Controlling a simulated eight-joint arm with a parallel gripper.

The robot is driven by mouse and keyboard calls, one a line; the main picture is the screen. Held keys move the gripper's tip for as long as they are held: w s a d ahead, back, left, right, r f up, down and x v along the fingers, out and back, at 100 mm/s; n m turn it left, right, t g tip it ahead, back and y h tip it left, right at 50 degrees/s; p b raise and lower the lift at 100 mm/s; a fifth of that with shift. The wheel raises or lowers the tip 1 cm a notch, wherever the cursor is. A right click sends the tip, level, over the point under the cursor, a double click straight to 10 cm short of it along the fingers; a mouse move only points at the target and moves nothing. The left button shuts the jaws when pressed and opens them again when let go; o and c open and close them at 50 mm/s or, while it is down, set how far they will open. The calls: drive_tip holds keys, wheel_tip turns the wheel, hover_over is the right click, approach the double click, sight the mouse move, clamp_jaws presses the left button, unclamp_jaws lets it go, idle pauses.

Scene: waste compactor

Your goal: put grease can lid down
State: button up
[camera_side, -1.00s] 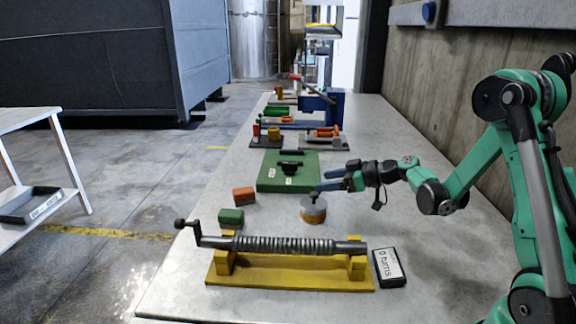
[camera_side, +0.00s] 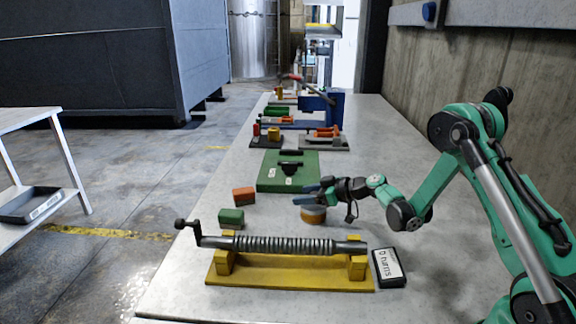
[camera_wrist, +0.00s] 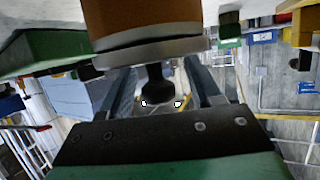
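The grease can (camera_side: 314,217) stands upright on the bench, an orange-brown cylinder. In the wrist view its body (camera_wrist: 150,18) is at the top, with the grey lid (camera_wrist: 150,52) against its rim and a dark knob (camera_wrist: 157,80) on the lid. My gripper (camera_side: 303,195) is at the height of the can's top in the side view and covers most of the lid there. In the wrist view my gripper (camera_wrist: 160,78) is open, one finger on each side of the knob, with gaps visible between knob and fingers.
A spring on a yellow stand (camera_side: 290,279) with a crank lies in front. A green block (camera_side: 231,217) and a red-brown block (camera_side: 244,197) sit left of the can. A green board (camera_side: 269,180) lies behind. A display box (camera_side: 390,268) is at front right. Bench right of the can is clear.

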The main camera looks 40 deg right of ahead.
clamp_jaws()
drive_tip(key=shift+r, duration=0.15)
